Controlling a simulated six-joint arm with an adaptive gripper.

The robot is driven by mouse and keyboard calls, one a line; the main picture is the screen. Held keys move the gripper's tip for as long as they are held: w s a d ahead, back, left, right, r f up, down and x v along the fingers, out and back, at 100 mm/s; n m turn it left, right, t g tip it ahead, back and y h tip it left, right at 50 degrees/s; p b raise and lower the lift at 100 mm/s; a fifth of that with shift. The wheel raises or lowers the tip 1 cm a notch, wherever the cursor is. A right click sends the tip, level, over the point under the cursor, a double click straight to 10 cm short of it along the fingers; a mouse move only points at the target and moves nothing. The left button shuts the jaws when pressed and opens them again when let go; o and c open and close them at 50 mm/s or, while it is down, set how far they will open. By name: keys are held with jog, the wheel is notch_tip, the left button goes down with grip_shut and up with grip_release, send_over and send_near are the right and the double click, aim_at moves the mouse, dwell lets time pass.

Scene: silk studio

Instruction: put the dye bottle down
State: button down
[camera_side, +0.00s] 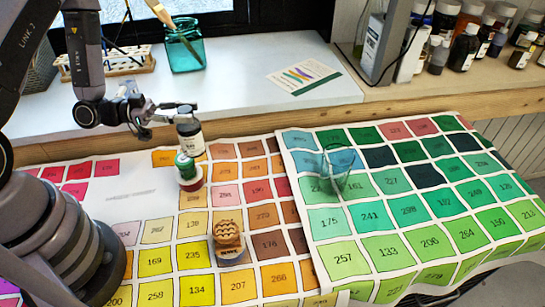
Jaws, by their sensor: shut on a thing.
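The dye bottle (190,142), dark with a pale label, stands upright in the side view, left of centre. My gripper (183,112) is shut on its top, reaching in from the left. The fingertips are small and partly hidden against the bottle. A small green and red container (187,170) is just in front of the bottle and overlaps its lower edge. I cannot tell whether the bottle's base touches the sheet below.
Colour swatch sheets (122,230) cover the table. A clear green glass (337,178) stands on the right sheet, and a wooden stamp (229,240) on the left one. A teal jar (186,55) with brushes and a card (304,76) are on the back ledge.

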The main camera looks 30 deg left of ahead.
jog(key=s+d+m+g+h, duration=0.1)
jog(key=s+d+m+g, duration=0.15)
jog(key=d, duration=0.95)
jog(key=s+d+m+g+h, duration=0.1)
jog(key=s+d+g, duration=0.2)
jog(key=d, duration=0.9)
jog(key=w+d+f, duration=0.9)
jog(key=d+f, duration=0.1)
jog(key=f, duration=0.2)
jog(key=shift+d+f, duration=0.25)
jog(key=shift+f, duration=0.1)
jog(key=shift+f+m, duration=0.1)
jog(key=shift+m, duration=0.15)
jog(key=c, duration=0.8)
grip_release()
